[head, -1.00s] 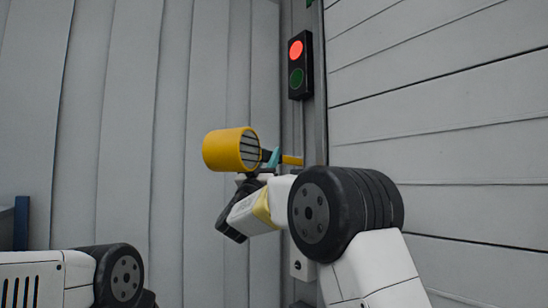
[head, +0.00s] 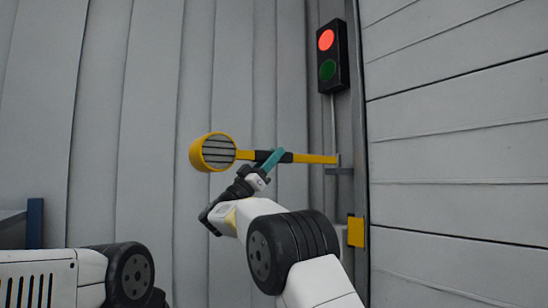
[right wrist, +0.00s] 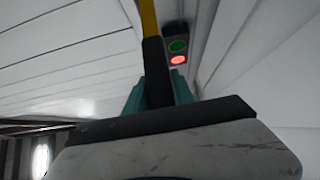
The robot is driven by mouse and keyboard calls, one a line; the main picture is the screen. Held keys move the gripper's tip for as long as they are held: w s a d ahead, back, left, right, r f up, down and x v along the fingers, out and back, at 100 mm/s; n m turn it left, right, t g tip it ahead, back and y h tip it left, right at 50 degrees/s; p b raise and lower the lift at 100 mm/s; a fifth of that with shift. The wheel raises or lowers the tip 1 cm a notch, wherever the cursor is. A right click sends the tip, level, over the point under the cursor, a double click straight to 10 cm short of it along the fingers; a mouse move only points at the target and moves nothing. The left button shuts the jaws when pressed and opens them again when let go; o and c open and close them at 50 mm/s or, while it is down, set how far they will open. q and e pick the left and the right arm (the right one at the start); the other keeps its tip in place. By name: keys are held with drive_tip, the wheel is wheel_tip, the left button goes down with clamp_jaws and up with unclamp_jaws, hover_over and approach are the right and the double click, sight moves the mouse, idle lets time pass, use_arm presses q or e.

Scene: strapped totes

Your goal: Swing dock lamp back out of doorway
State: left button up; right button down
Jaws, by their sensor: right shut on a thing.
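The dock lamp has a round yellow head (head: 213,152) with a dark slatted face, at the left end of a yellow arm (head: 315,159). The arm reaches sideways from a bracket (head: 338,166) on the post and has a black section near the head. My right gripper (head: 270,159), with teal fingers, is shut on that black section. In the right wrist view the black section (right wrist: 157,75) sits between the teal fingers (right wrist: 160,92); the lamp head is out of that frame. My left arm's links show at lower left, but the left gripper is not in view.
A signal light (head: 332,57) with red lit hangs on the post above the bracket. A yellow block (head: 356,231) is on the post below. Grey ribbed panels (head: 110,130) stand at left, white panelling (head: 460,150) at right. A blue post (head: 35,223) is at far left.

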drive_tip(key=shift+a+r, duration=0.1)
drive_tip(key=c, duration=1.1)
unclamp_jaws()
drive_tip(key=shift+w+a, duration=0.15)
drive_tip(key=shift+w, duration=0.1)
drive_tip(key=v, duration=0.8)
drive_tip(key=shift+d, duration=0.2)
